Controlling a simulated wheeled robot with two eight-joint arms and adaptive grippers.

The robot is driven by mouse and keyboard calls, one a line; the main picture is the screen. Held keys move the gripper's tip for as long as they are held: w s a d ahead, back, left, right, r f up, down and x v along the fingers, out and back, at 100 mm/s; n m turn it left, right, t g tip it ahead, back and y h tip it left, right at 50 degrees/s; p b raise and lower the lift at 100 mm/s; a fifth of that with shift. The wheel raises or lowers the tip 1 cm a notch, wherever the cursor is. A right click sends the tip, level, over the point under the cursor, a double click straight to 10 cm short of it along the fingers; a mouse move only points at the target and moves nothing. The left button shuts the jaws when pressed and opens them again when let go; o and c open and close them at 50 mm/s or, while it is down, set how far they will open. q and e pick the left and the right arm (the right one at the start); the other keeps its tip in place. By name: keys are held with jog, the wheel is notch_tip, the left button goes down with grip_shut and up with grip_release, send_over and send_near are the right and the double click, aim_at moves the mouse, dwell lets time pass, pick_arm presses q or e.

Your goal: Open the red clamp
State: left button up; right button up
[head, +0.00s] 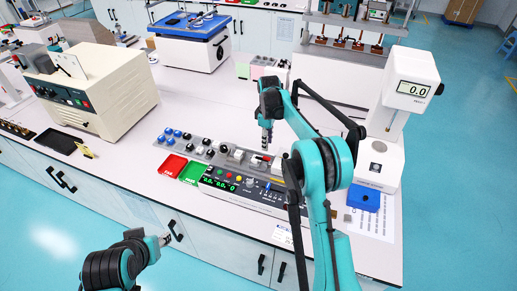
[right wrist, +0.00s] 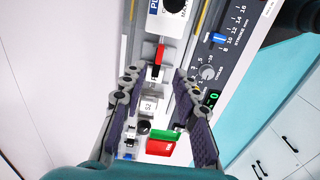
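The red clamp handle (head: 263,158) is on the insertion tester (head: 245,187) on the white bench. In the right wrist view the red clamp (right wrist: 160,53) stands upright in the picture, beyond my fingertips and roughly centred between them. My right gripper (head: 266,142) points down just above the clamp area; in the right wrist view its fingers (right wrist: 155,85) are spread wide with nothing between them. My left gripper (head: 166,239) is low at the front, off the bench edge, far from the clamp; its fingers are too small to judge.
A red tray (head: 172,164) and a green tray (head: 193,172) lie left of the tester's panel, with blue, white and black parts (head: 183,137) behind. A display instrument (head: 410,85) and blue box (head: 363,198) stand at right.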

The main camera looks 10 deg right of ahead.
aim_at(263, 158)
notch_tip(263, 158, down, 8)
jog(key=shift+b, duration=0.75)
grip_shut()
